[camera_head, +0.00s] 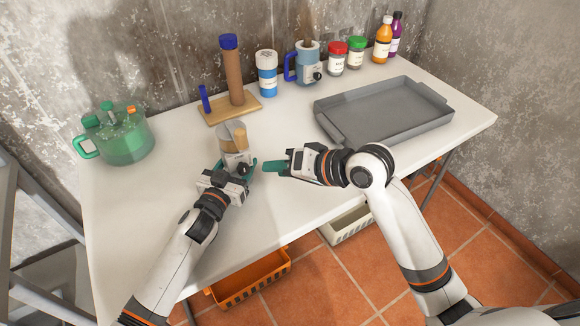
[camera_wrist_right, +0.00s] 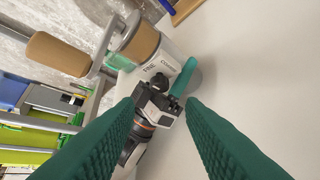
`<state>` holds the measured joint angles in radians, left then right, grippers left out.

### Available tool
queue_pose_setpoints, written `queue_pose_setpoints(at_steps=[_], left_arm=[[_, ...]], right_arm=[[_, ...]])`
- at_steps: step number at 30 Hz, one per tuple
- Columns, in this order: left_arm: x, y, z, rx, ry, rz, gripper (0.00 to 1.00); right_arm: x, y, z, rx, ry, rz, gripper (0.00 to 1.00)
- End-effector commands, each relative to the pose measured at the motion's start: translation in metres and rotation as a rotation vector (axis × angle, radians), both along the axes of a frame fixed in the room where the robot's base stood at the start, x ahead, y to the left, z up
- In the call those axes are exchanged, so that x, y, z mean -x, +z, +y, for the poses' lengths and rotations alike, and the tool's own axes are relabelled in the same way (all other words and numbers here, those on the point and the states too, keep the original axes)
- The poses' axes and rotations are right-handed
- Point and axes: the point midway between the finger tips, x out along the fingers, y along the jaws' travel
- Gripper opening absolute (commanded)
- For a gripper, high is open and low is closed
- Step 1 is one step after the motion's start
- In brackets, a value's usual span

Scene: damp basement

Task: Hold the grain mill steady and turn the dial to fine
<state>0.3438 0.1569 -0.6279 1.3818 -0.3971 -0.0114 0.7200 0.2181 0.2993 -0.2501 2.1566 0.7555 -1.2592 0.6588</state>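The grain mill (camera_head: 236,151) stands on the near middle of the white table, with a pale body, a brown-filled top and a crank with a tan wooden knob (camera_wrist_right: 57,53).
A green lidded pot (camera_head: 126,140) stands at the left. Behind are a wooden stand with a brown roll (camera_head: 233,78), a blue-white bottle (camera_head: 266,80), a blue handled appliance (camera_head: 308,66), jars and bottles. A grey tray (camera_head: 430,116) lies right.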

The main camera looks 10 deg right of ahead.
Motion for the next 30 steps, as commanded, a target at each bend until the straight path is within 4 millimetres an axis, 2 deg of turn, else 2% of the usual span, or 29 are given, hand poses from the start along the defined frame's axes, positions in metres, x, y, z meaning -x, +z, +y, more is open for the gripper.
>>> queue_pose_setpoints(at_steps=[6,18,19,21,23,30], left_arm=[[0.0,0.0,0.0,-0.001,0.0,-0.001,0.21],[0.0,0.0,0.0,-0.001,0.0,-0.001,0.21],[0.0,0.0,0.0,-0.001,0.0,-0.001,0.64],[0.0,0.0,0.0,-0.001,0.0,-0.001,0.76],[0.0,0.0,0.0,-0.001,0.0,-0.001,0.85],[0.0,0.0,0.0,0.0,0.0,0.0,0.86]], right_arm=[[0.014,0.011,-0.015,0.001,0.0,0.001,0.36],[0.015,0.013,-0.016,0.0,0.0,0.001,0.36],[0.015,0.013,-0.016,0.0,0.0,0.001,0.36],[0.015,0.013,-0.016,0.0,0.0,0.001,0.36],[0.015,0.013,-0.016,0.0,0.0,0.001,0.36],[0.015,0.013,-0.016,0.0,0.0,0.001,0.36]])
